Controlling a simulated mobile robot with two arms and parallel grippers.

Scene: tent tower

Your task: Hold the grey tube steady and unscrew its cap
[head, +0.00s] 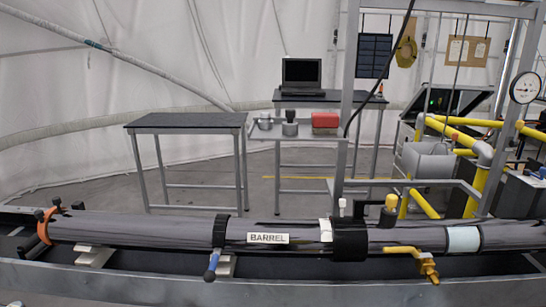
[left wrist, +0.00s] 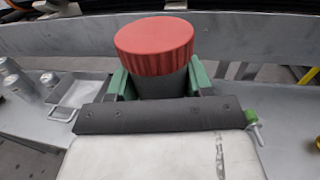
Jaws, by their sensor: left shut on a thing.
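The grey tube (left wrist: 160,84) stands between the green fingers of my left gripper (left wrist: 158,80) in the left wrist view. The fingers are shut on its sides, just below the cap. The red ribbed cap (left wrist: 155,42) sits on the top end of the tube. The lower part of the tube is hidden behind the dark gripper body. My right gripper shows in neither view. In the head view I cannot make out either gripper or tell where the held tube is.
In the left wrist view, metal cans (left wrist: 48,79) and a shallow tray (left wrist: 80,93) are at left on a grey surface. In the head view, a long barrel (head: 190,231) crosses the front.

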